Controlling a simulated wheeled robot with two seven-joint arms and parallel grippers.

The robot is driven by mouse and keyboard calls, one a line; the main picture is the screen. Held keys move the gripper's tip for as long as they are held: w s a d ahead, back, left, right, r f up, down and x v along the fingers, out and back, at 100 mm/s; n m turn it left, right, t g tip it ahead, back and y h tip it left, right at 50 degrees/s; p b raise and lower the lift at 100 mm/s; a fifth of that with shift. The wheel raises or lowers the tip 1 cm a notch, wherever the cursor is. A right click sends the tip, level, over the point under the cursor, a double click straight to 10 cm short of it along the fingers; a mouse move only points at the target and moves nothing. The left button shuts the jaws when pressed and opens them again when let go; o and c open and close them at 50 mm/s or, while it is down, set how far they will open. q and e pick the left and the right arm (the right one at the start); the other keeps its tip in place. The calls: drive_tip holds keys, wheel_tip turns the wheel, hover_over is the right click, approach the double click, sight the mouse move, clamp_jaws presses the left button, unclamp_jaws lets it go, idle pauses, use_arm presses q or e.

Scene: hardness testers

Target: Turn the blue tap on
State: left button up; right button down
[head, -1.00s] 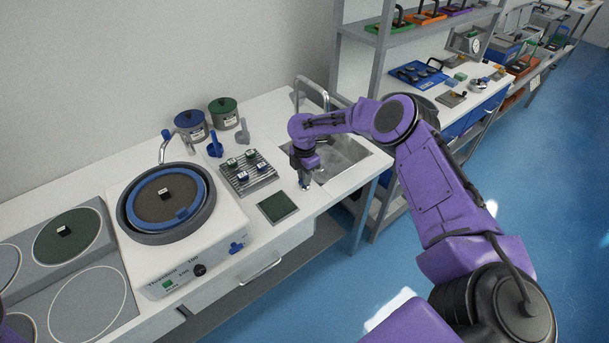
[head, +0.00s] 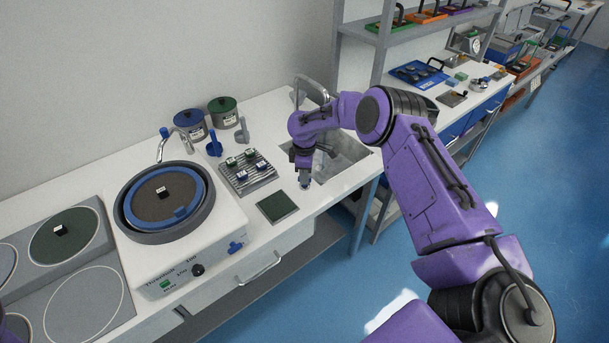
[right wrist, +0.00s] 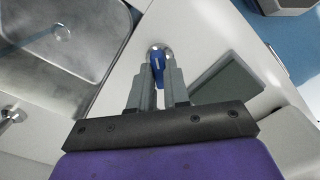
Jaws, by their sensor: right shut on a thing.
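My right gripper (head: 304,183) is low over the white counter, between the sink and a dark green pad. In the right wrist view its two grey fingers (right wrist: 157,82) are shut on a small blue tap handle (right wrist: 157,63). The handle sits on a round, shiny metal base on the counter. The fingers stand on either side of the handle and hide part of it. In the head view the gripper hides most of this tap. My left gripper is not in view.
The steel sink (head: 345,160) with a curved spout (head: 312,84) lies behind the gripper. The green pad (head: 278,206) and a rack of samples (head: 246,172) are to its left. A polishing machine (head: 180,262) with another blue knob (head: 235,247) stands further left.

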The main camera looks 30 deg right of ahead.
drive_tip(key=m, duration=0.9)
drive_tip(key=shift+m, duration=0.3)
idle(0.3)
drive_tip(key=c, duration=1.1)
unclamp_jaws()
wheel_tip(320, 180, up, 11)
drive_tip(key=b, duration=0.2)
drive_tip(key=shift+f+b, duration=0.2)
drive_tip(key=shift+b, duration=0.2)
